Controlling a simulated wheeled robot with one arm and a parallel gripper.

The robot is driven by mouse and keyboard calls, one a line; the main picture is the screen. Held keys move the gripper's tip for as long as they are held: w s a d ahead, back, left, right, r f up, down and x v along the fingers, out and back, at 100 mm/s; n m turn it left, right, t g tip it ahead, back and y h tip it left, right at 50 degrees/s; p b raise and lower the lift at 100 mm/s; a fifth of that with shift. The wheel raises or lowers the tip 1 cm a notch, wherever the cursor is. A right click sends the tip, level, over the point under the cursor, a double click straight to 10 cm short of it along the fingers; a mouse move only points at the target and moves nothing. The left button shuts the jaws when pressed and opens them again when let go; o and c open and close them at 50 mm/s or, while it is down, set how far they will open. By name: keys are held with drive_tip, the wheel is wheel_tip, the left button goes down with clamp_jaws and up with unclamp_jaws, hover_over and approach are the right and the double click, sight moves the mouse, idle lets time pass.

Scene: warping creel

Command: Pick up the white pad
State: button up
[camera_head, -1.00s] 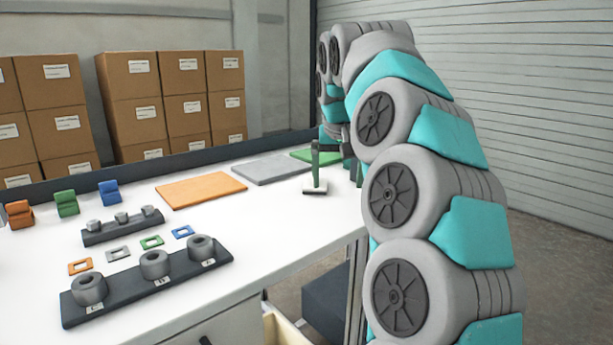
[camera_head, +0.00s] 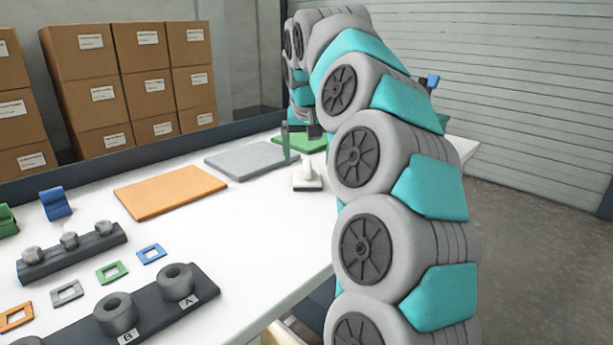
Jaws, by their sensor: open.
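One dark green finger shows plainly; the other is partly hidden by my arm. The gripper appears open and empty, apart from the pad.
Orange (camera_head: 170,192), grey (camera_head: 250,159) and green (camera_head: 301,141) mats lie flat along the table. A dark peg rack (camera_head: 75,252), a block with rings (camera_head: 150,318) and several small coloured frames stand at the left.

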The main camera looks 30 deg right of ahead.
sight(307, 164)
drive_tip(key=x, duration=0.4)
drive_tip(key=shift+w+f, duration=0.1)
drive_tip(key=shift+f, duration=0.05)
drive_tip(key=shift+a, duration=0.1)
drive_tip(key=c, duration=1.4)
drive_tip(key=shift+r, duration=1.75)
drive_tip(key=s, duration=0.5)
drive_tip(key=s+r+b, duration=0.1)
drive_tip(key=s, duration=0.4)
drive_tip(key=s+a+b, duration=0.1)
drive_tip(key=s, duration=0.5)
drive_tip(key=shift+a+r, duration=0.1)
drive_tip(key=shift+r, duration=0.15)
